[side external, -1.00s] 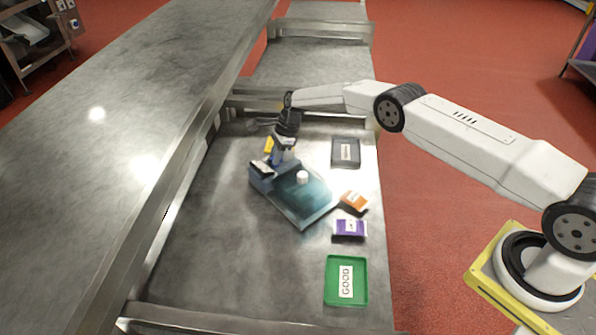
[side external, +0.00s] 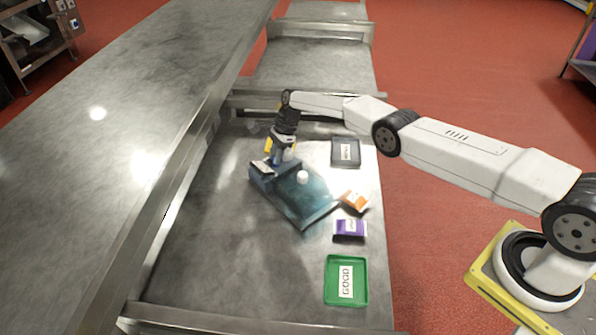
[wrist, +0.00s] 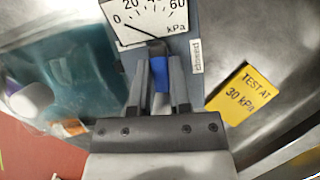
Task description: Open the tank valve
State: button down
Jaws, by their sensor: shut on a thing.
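The blue valve handle (wrist: 159,75) sits between the fingers of my gripper (wrist: 160,92) in the wrist view, and the fingers are shut on it. A small label beside it, reading "closed" (wrist: 196,57), stands to the right of the handle. The pressure gauge (wrist: 148,18) is just above, its needle pointing near 0 on a kPa scale. In the side view, my gripper (side external: 282,152) reaches down at the back left end of the teal tank unit (side external: 312,200). The handle is hidden there by the gripper.
A yellow "TEST AT 30 kPa" sign (wrist: 240,94) stands right of the gripper. On the steel table are a dark labelled tray (side external: 345,140), an orange packet (side external: 354,200), a purple packet (side external: 350,234) and a green "GOOD" tray (side external: 361,292). The table's front left is clear.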

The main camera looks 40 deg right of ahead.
dwell(0.4)
jog(key=c, duration=0.6)
grip_release()
jog(key=shift+o, duration=0.2)
jog(key=shift+d+r, duration=0.1)
jog(key=shift+r, duration=0.15)
jog(key=shift+v, duration=3.7)
jog(key=shift+o, duration=0.8)
